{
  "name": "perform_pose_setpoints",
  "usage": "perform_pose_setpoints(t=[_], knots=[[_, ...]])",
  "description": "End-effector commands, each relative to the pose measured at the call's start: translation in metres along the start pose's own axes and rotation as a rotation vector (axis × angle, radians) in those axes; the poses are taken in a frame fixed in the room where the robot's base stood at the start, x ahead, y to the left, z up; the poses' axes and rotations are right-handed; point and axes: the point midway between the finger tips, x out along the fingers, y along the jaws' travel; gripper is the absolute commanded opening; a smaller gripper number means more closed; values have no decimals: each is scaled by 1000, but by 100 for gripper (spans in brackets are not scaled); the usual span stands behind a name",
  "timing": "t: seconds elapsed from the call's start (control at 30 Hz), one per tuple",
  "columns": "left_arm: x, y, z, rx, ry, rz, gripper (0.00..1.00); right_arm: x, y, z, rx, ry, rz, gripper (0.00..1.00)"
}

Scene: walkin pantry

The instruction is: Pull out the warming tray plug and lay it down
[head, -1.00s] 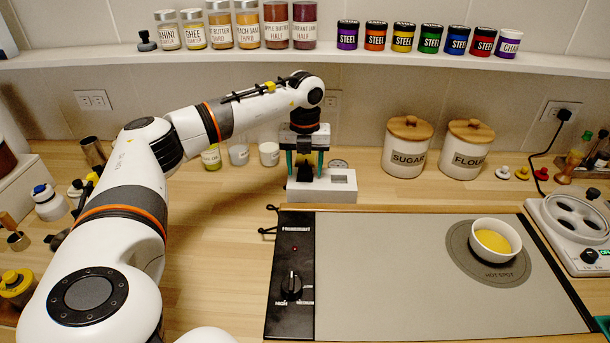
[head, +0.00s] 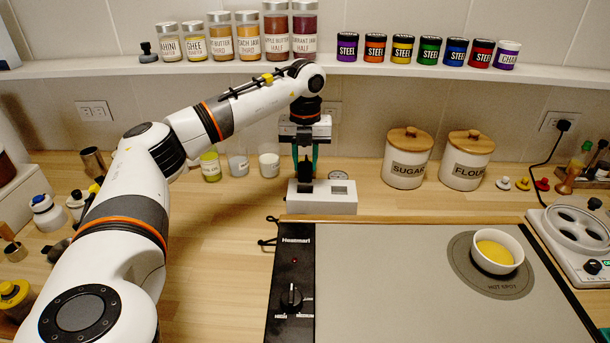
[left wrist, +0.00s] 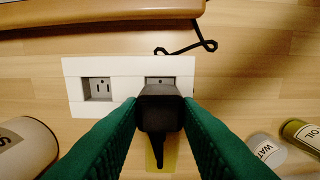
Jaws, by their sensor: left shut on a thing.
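My left gripper (head: 306,178) points down over a white outlet block (head: 343,203) behind the warming tray (head: 420,290). Its green fingers are shut on a black plug (head: 306,169). In the left wrist view the plug (left wrist: 160,110) sits between the fingertips (left wrist: 160,118), over the right socket of the outlet block (left wrist: 128,70). The left socket (left wrist: 98,89) is empty. I cannot tell whether the plug's prongs are still in the socket. A small red light (head: 295,262) shows on the tray's black panel. My right gripper is not in view.
A white bowl of yellow food (head: 496,252) stands on the tray's hot spot. Sugar (head: 407,160) and flour (head: 465,162) canisters stand behind. Small cups (head: 269,165) are beyond the outlet block. Bare counter (head: 215,235) lies left of the tray. A black cord (head: 268,242) loops there.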

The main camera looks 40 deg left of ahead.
Motion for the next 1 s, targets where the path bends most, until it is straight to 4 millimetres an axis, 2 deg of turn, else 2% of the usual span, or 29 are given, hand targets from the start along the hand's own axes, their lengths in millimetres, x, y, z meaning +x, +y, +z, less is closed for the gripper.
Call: perform_pose_setpoints(t=[0.1, 0.3, 1.0], knots=[[-25, 1, 0, 0, 3, 3, 7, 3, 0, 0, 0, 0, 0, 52], [-51, 0, 0, 0, 1, 1, 7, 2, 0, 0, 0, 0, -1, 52], [-83, 0, 0, 0, 0, -1, 7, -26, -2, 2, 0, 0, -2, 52]])
